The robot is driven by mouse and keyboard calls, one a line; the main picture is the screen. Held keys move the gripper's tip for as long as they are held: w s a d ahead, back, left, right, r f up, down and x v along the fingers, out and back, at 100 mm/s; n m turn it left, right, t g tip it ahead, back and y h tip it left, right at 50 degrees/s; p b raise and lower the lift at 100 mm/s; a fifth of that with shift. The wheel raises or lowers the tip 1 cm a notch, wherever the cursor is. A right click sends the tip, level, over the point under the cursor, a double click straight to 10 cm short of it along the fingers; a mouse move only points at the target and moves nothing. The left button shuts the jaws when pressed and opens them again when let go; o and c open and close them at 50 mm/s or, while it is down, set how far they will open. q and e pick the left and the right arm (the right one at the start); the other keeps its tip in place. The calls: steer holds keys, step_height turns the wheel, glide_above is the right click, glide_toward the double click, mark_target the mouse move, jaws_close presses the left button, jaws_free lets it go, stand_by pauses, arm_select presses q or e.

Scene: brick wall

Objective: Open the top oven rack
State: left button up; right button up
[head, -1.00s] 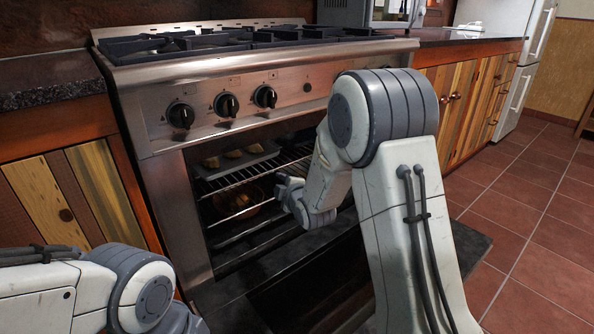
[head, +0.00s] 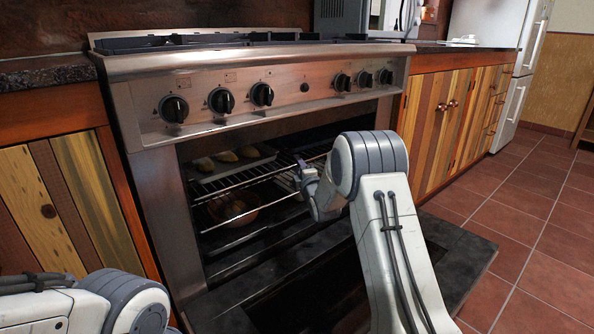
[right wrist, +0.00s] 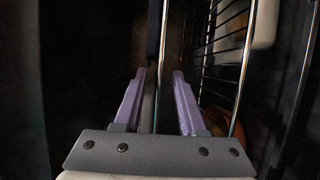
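The oven (head: 150,190) stands open with its door folded down. More wires of the rack (right wrist: 225,35) show to the right. Only a link of my left arm shows; its gripper is out of view.
A brown bowl (head: 234,208) sits below the top rack. The dark open door (head: 455,262) spreads low in front of the oven. Knobs (head: 221,101) line the panel above. Wooden cabinets (head: 440,110) flank the oven. The tiled floor (head: 530,220) at right is clear.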

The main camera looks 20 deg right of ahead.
steer(key=shift+w, duration=0.55)
jaws_close()
stand_by(1.1)
